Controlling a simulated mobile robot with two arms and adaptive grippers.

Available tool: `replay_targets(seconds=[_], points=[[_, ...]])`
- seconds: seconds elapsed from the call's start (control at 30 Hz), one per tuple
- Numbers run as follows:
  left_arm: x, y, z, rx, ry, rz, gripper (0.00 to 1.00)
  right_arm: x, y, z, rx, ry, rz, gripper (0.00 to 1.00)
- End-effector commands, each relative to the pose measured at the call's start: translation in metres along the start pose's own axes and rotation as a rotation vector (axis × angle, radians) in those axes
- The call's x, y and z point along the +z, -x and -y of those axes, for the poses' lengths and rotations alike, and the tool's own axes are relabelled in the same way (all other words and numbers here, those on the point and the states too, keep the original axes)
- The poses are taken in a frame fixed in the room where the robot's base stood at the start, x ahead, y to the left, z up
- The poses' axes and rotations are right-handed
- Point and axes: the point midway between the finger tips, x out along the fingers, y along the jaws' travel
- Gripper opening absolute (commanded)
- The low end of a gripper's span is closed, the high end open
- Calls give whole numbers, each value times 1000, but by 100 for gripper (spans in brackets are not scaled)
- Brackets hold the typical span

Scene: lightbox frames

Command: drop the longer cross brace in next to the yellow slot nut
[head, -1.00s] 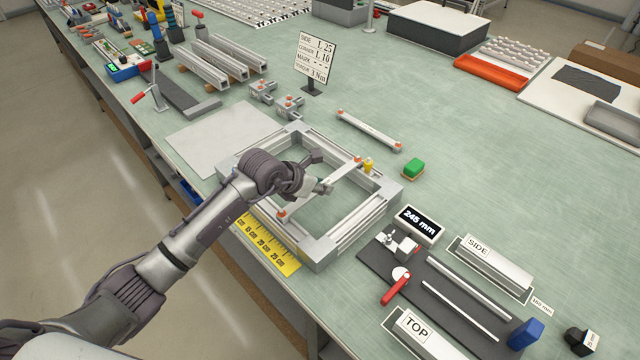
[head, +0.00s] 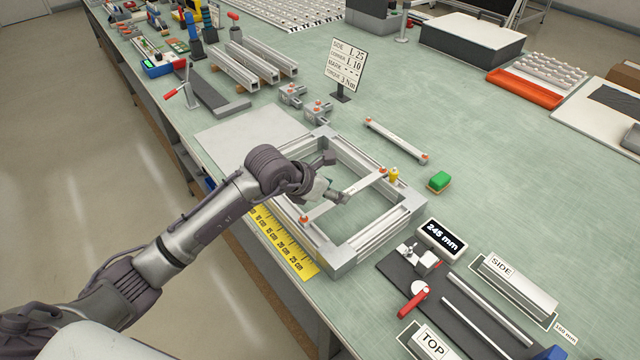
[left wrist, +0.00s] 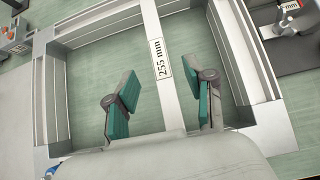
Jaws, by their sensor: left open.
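The longer cross brace (head: 358,186), a flat silver bar with orange end pieces, spans the aluminium frame (head: 345,258) from its left rail to its right rail. Its label reads 255 mm in the left wrist view (left wrist: 160,58). The yellow slot nut (head: 394,174) sits on the right rail, close beside the brace's far end. My left gripper (head: 338,195) is over the frame; in the left wrist view (left wrist: 165,100) its teal-padded fingers are open, apart from the bar between them. My right gripper is out of view.
Another brace (head: 396,141) lies on the table behind the frame, near a green block (head: 439,181). A 245 mm display (head: 442,238) and a dark fixture with a red handle (head: 413,297) stand at right. A sign (head: 345,66) stands behind. A yellow ruler (head: 283,243) lies along the frame's front.

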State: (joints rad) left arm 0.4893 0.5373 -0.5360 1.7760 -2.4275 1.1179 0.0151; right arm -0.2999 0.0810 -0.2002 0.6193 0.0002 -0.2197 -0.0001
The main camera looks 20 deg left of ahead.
Motion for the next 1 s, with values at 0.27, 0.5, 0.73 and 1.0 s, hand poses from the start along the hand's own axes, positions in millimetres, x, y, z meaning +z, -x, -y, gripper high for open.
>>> replay_targets(seconds=[0.27,0.5,0.73,1.0], points=[[0,53,0,1,-2,1,54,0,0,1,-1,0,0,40],[0,69,0,0,1,1,54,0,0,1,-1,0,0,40],[0,69,0,0,1,1,54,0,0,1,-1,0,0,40],[1,68,2,-7,3,6,54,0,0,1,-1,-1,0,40]])
